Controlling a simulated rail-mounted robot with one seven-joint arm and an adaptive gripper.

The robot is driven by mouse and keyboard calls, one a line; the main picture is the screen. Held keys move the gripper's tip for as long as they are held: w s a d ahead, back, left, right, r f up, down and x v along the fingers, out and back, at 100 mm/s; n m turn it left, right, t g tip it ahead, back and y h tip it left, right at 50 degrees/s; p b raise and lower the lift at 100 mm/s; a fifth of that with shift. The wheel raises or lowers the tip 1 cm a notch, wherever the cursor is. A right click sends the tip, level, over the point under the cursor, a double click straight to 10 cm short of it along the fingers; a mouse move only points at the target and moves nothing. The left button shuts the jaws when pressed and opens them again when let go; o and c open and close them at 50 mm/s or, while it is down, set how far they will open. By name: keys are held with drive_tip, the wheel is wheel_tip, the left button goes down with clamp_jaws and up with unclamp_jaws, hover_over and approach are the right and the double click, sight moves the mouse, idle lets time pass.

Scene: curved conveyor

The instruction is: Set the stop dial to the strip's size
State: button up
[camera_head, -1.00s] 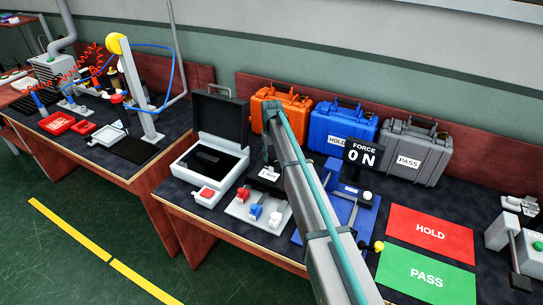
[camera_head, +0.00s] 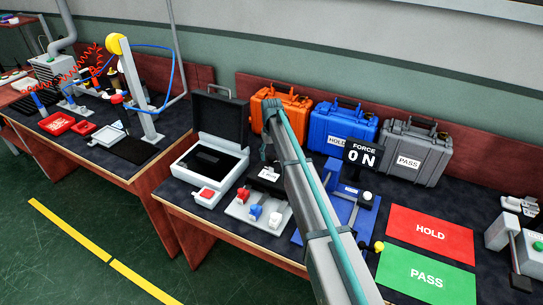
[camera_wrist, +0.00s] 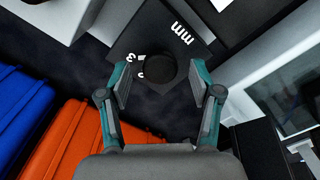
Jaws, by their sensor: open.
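My gripper (camera_wrist: 162,84) is open, with its two fingers on either side of a round black knob (camera_wrist: 155,72) in the wrist view. The knob, the stop dial, sits on a dark plate (camera_wrist: 195,45) marked "mm", with digits partly hidden beside it. I see gaps between knob and fingers, and cannot tell how far the fingertips are above the plate. In the head view my gripper (camera_head: 267,155) points down over the dark plate (camera_head: 268,182) at the back of a grey fixture with blue, red and white parts. I cannot make out the strip.
An open case (camera_head: 212,150) stands left of the fixture. Orange (camera_head: 297,112), blue (camera_head: 343,127) and grey (camera_head: 415,152) cases line the back. To the right are a blue force tester (camera_head: 345,205) and the red HOLD (camera_head: 430,230) and green PASS (camera_head: 428,275) mats.

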sight(272, 157)
wheel_tip(272, 157, up, 11)
idle(0.4)
drive_tip(key=shift+r, duration=0.1)
